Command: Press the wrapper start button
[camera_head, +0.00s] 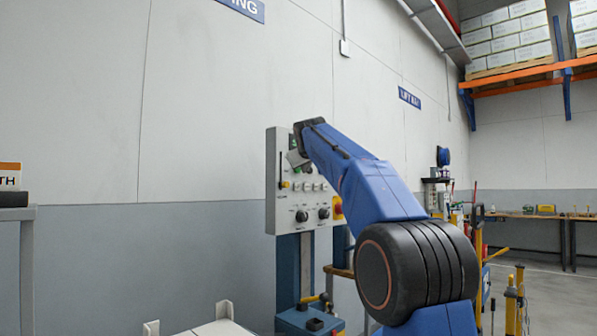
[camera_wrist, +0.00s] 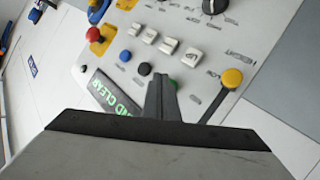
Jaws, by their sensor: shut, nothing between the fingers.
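A grey control panel (camera_head: 312,201) stands by the wall in the head view; its face fills the wrist view (camera_wrist: 262,18). My gripper (camera_head: 297,160) is at its upper part. In the wrist view my gripper (camera_wrist: 161,82) is shut and empty, its tips over a green button (camera_wrist: 173,84) that is mostly hidden. I cannot tell whether they touch. A black button (camera_wrist: 144,69), a blue button (camera_wrist: 125,55) and a red button (camera_wrist: 93,34) on a yellow plate run in line with it. The small labels are too blurred to read, so none names the wrapper start button.
A yellow knob (camera_wrist: 231,78) sits right of the fingers, and a black "...ND CLEAR" sign (camera_wrist: 105,94) left. Several pale square buttons (camera_wrist: 170,45) and a black rotary knob (camera_wrist: 215,5) lie beyond. A blue box (camera_head: 308,321) is below the panel.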

